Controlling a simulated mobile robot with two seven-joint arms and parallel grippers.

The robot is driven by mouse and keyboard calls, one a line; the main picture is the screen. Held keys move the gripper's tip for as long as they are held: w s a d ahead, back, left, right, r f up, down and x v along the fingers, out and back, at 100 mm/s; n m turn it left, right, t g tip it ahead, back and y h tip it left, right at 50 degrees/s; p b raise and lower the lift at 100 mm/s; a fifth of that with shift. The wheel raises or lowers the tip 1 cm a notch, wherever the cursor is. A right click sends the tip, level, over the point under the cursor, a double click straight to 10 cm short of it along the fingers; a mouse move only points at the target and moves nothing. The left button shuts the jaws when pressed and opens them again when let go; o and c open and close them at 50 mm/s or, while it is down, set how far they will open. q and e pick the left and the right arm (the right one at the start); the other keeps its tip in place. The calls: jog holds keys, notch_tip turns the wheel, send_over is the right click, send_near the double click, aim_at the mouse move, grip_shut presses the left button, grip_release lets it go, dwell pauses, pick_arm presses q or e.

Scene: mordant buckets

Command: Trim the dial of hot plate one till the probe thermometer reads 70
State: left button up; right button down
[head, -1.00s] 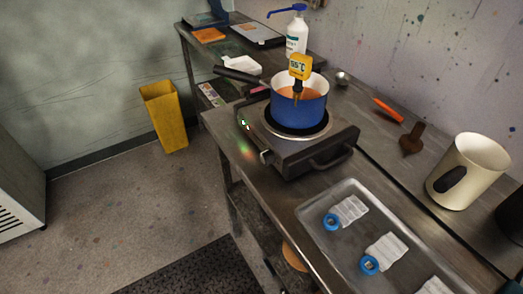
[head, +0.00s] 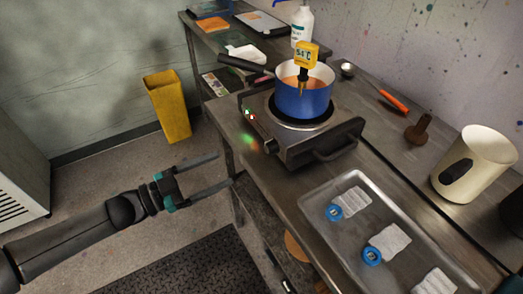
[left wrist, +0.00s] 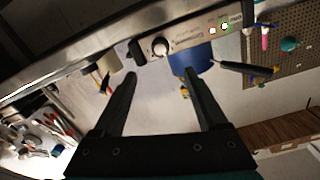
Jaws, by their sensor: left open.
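Hot plate (head: 325,146) stands on the steel bench, its front panel facing left, with small lit lamps. Its dial (head: 268,146) is small and dark here; the left wrist view shows the round dial (left wrist: 160,47) on the panel more clearly. A blue pot (head: 303,100) with orange liquid sits on the plate. The yellow probe thermometer (head: 307,54) stands in the pot and seems to read 54 °C. My left gripper (head: 222,169) is open and empty, left of the bench edge and apart from the dial. In the left wrist view, the dial lies beyond the open fingers (left wrist: 160,75). My right gripper is not in view.
A cream jug (head: 475,163) stands right. The pot's dark handle (head: 243,65) sticks out left.

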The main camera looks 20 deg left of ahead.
aim_at(266, 149)
pick_arm(q)
jog(key=b+x, duration=0.1)
jog(key=x, duration=1.1)
jog(key=shift+w+d+f, duration=0.1)
jog(key=shift+w, duration=0.1)
grip_shut()
